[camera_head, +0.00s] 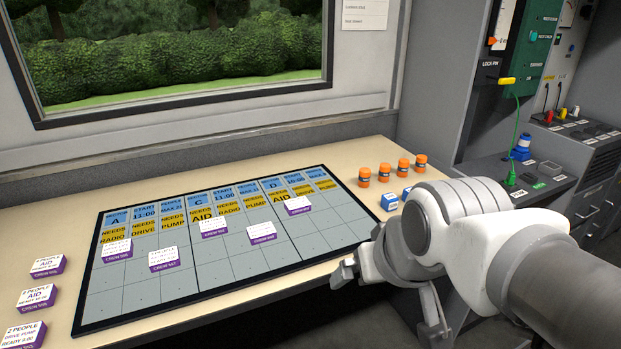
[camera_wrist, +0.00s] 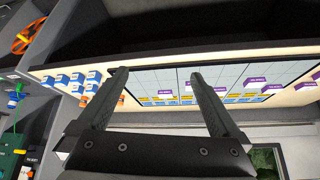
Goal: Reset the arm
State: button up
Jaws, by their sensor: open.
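My arm reaches in from the right in the head view. My gripper (camera_head: 388,303) is at the front right edge of the board, its fingers spread with nothing visible between them. In the wrist view my gripper (camera_wrist: 158,76) shows two dark fingers well apart and empty. The board (camera_head: 198,281) lies on the table, with blue and yellow header labels above a grey grid. Several white-and-purple crew blocks stand on it, one of them near the top right (camera_head: 298,206). My arm hides part of the table's right end.
Several crew blocks, one at the front left (camera_head: 38,297), stand left of the board. Several orange cylinders (camera_head: 403,166) and blue-and-white blocks (camera_head: 390,201) stand right of it. A panel with a green cable (camera_head: 517,135) and a blue plug (camera_head: 521,148) stand at the right.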

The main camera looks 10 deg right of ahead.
jog(key=shift+s+d+r+g, duration=0.15)
jog(key=shift+s+d+g, duration=0.05)
jog(key=shift+s, duration=0.7)
jog(key=shift+s+d+r+g, duration=0.1)
jog(key=shift+s+d+g, duration=0.1)
jog(key=shift+s, duration=0.7)
jog(key=shift+r, duration=0.15)
